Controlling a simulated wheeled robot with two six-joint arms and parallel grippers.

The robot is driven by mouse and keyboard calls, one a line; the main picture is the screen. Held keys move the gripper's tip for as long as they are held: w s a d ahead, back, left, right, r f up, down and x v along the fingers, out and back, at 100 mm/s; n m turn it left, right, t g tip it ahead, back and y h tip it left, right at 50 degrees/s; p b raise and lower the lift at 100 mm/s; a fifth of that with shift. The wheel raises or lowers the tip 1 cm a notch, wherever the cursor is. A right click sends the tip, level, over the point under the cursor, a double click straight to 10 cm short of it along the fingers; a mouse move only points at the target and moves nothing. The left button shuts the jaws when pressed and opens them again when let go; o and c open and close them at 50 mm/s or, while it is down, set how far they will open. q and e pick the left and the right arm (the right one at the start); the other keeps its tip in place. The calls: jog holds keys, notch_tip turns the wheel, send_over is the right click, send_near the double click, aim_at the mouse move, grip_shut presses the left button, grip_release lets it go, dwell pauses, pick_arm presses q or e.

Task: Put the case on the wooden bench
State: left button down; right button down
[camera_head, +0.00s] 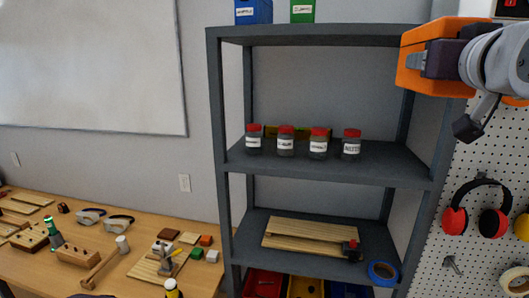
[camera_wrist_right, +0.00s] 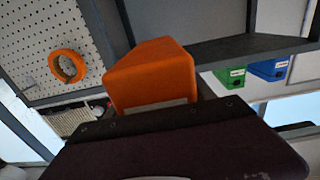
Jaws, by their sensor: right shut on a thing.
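The orange case (camera_head: 446,28) is at the upper right of the head view, held up in front of the shelf's right post. It also shows in the right wrist view (camera_wrist_right: 150,70), just beyond the gripper's dark body. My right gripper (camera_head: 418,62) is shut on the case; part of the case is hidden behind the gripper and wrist. The wooden bench (camera_head: 50,272) is at the lower left of the head view, well apart from the case. My left gripper is not in view.
The grey shelf (camera_head: 330,171) stands between the case and the bench, with red-lidded jars (camera_head: 286,146) and wooden boards (camera_head: 300,237). The bench bears blocks, a mallet (camera_head: 100,268), goggles (camera_head: 118,224) and bottles. Its lower left front looks bare. A pegboard (camera_head: 480,160) is at right.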

jog(key=shift+f, duration=0.45)
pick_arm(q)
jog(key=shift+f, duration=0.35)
pick_arm(e)
jog(key=shift+r, duration=0.15)
